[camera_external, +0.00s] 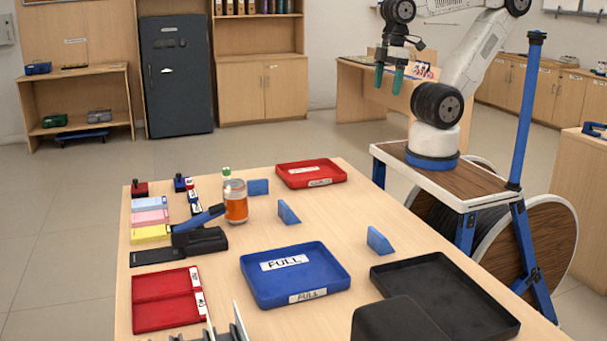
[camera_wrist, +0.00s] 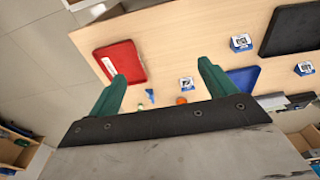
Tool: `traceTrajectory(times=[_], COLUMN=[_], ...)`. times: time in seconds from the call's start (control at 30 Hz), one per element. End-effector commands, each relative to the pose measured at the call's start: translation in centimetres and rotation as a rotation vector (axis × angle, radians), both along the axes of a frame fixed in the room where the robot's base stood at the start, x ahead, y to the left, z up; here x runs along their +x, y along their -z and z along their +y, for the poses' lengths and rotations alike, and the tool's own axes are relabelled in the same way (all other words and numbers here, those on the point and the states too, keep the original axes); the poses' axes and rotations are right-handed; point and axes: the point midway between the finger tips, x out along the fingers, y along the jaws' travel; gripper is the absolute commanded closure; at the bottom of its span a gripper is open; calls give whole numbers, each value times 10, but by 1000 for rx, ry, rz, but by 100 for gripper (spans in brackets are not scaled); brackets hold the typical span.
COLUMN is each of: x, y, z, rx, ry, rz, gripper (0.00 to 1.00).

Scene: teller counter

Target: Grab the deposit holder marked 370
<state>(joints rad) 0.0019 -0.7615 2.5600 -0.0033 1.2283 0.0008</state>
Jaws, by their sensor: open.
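Small blue wedge-shaped holders stand on the light wood counter (camera_external: 345,200). In the external view one is near the red tray (camera_external: 258,187), one is mid-counter (camera_external: 288,212) and one is by the black tray (camera_external: 379,241). In the wrist view, three blue holders show white labels with dark print: one mid-counter (camera_wrist: 187,84), one by the black tray (camera_wrist: 241,43) and one at the right (camera_wrist: 305,68). The print is too small to read, so I cannot tell which is 370. My gripper (camera_external: 388,80) is open and empty, high beyond the counter; its green fingers also show in the wrist view (camera_wrist: 161,69).
A red tray (camera_external: 311,173), a blue tray marked FULL (camera_external: 295,275) and a black tray (camera_external: 445,300) lie on the counter. An orange jar (camera_external: 236,205) and a stapler-like black-and-blue tool (camera_external: 200,238) stand farther left. Bare wood surrounds the mid-counter holder.

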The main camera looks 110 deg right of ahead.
Motion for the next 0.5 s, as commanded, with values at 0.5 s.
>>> traceTrajectory(times=[0.5], x=[39], y=[30], z=[-15], rx=[7], ry=[69], rz=[201], gripper=[16])
